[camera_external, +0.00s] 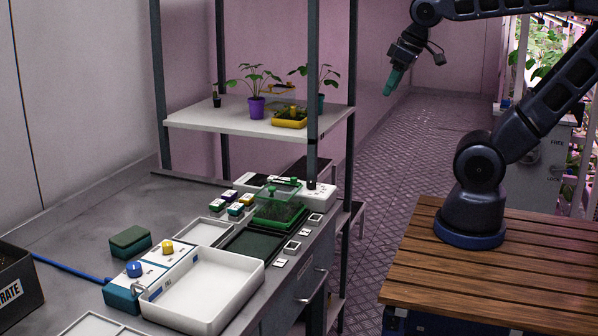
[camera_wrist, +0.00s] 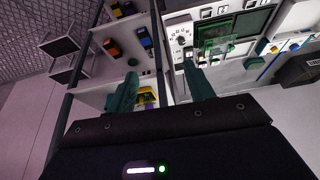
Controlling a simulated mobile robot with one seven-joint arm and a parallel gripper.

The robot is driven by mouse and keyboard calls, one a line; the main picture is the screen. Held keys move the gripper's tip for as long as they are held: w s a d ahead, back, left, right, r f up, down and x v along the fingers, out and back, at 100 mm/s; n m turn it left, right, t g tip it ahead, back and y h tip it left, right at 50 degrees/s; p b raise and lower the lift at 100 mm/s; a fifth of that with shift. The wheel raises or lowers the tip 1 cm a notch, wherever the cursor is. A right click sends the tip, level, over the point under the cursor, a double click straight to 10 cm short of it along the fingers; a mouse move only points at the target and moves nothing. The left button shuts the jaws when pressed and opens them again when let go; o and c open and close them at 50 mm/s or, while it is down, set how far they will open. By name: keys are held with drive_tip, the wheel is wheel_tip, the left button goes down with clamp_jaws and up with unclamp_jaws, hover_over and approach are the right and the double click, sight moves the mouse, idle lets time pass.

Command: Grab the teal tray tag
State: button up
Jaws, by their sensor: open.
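My gripper (camera_external: 390,82) hangs in the air at the upper right, over the floor and apart from the bench. It has teal fingers. In the wrist view my gripper (camera_wrist: 160,85) is open, with nothing between its fingers. I cannot single out the teal tray tag. Several small coloured blocks with pale tops (camera_external: 235,209) stand on the bench behind the dark tray (camera_external: 250,246); their exact colours are hard to tell. Small white-framed tags (camera_external: 292,246) lie along the bench's right edge.
A rack shelf (camera_external: 190,120) with potted plants stands above the bench, its dark post (camera_external: 313,90) at the front. A green clear-lidded box (camera_external: 279,212), a white bin (camera_external: 205,290) and a green sponge-like block (camera_external: 130,241) crowd the bench. The floor (camera_external: 400,140) between is clear.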

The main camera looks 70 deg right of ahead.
drive_tip(key=w+a+m+g, duration=0.2)
drive_tip(key=w+a+m, duration=0.15)
drive_tip(key=w, duration=0.65)
drive_tip(key=m+g+h, duration=0.3)
drive_tip(key=m, duration=1.1)
hover_over(233, 208)
drive_tip(key=a, duration=0.3)
wheel_tip(233, 208, down, 20)
drive_tip(key=r, duration=0.1)
drive_tip(key=shift+x, duration=5.4)
drive_tip(key=shift+w+a, duration=0.1)
drive_tip(key=shift+w, duration=0.1)
drive_tip(key=shift+c, duration=0.2)
drive_tip(key=c, duration=1)
